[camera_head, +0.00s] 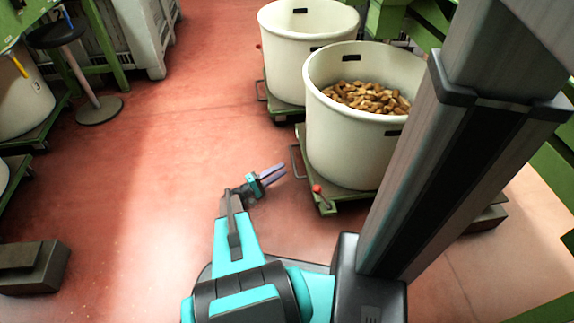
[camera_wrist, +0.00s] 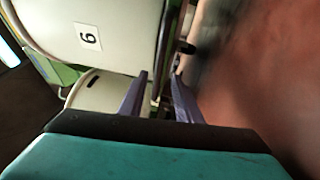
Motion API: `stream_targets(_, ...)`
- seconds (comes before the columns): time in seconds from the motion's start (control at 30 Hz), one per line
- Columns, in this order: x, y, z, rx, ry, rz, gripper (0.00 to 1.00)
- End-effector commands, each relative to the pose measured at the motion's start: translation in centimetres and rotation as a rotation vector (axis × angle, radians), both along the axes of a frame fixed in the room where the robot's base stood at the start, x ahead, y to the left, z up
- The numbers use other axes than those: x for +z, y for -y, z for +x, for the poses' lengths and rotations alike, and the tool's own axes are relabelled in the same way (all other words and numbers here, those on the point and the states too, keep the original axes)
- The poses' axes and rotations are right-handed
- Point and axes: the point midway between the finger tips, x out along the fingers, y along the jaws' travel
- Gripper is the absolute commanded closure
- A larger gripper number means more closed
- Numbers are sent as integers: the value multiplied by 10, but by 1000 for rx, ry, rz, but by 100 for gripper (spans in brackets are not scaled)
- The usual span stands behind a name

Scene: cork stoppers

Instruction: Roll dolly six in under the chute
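A cream round bin (camera_head: 350,150) with brown corks (camera_head: 366,98) in it stands on a low green dolly (camera_head: 330,203) right of centre. The dolly has a grey loop handle (camera_head: 297,161) on its left side and a red-knobbed lever (camera_head: 317,189) at its near corner. In the wrist view the bin (camera_wrist: 110,25) carries a sideways label (camera_wrist: 87,37) that looks like a 6. My gripper (camera_head: 272,174) is low over the floor, just left of the handle, fingers apart. I cannot make out the chute.
A second cream bin (camera_head: 300,50) stands on a dolly behind. A stool (camera_head: 80,70), a grey crate (camera_head: 135,35) and a numbered bin (camera_head: 25,95) are at the left. A dark box (camera_head: 35,266) lies front left. The red floor (camera_head: 170,150) between is clear.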

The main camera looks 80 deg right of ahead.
Motion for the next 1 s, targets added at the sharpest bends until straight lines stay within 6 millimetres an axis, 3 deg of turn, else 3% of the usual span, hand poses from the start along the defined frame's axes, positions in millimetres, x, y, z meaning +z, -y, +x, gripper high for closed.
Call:
stream_targets(0.3,-6,-20,20,0,0,1,69)
stream_targets(1.0,-3,-22,26,6,0,0,69)
